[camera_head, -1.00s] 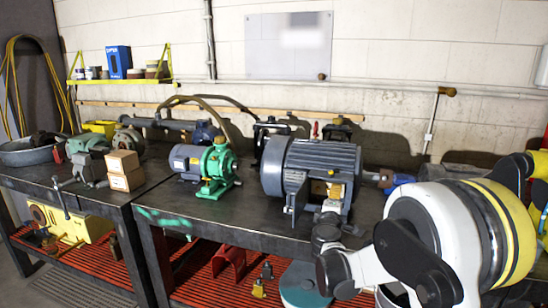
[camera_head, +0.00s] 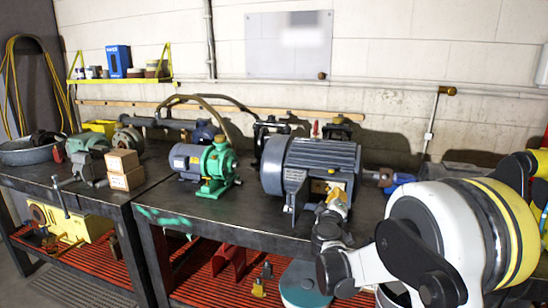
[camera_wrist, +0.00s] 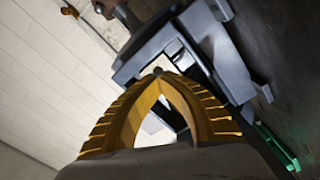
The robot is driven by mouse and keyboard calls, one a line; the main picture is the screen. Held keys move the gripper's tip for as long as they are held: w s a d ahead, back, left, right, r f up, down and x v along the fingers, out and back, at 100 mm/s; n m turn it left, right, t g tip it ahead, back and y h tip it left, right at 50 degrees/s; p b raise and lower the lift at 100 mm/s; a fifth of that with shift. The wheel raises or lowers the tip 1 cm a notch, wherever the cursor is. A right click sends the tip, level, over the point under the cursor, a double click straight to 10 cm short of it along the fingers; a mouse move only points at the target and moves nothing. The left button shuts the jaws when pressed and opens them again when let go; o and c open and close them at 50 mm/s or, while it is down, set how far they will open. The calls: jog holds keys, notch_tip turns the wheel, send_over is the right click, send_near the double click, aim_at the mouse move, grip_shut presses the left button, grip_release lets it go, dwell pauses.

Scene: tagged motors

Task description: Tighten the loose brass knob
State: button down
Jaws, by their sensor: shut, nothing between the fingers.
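My gripper (camera_head: 335,190) is at the front of the large grey-blue motor (camera_head: 320,158), by its open-looking side box (camera_head: 296,188). In the wrist view, the yellow ribbed fingers of my gripper (camera_wrist: 158,72) meet at their tips, with nothing held between them. The grey motor housing (camera_wrist: 205,45) lies just behind the tips; I cannot tell whether they touch it. A small brassy patch (camera_head: 319,187) shows beside the fingers; I cannot tell whether it is the loose knob. A round brown-brass knob (camera_head: 321,76) shows on the wall pipe.
A green pump with a small motor (camera_head: 213,168) stands left of the large motor. Cardboard boxes (camera_head: 124,169) are farther left on the dark bench (camera_head: 230,212). Red slats (camera_head: 90,267) form the lower shelf.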

jog(key=m, duration=0.4)
jog(key=shift+m, duration=0.4)
jog(key=c, duration=1.5)
grip_release()
jog(key=shift+c, duration=0.2)
jog(key=v, duration=0.7)
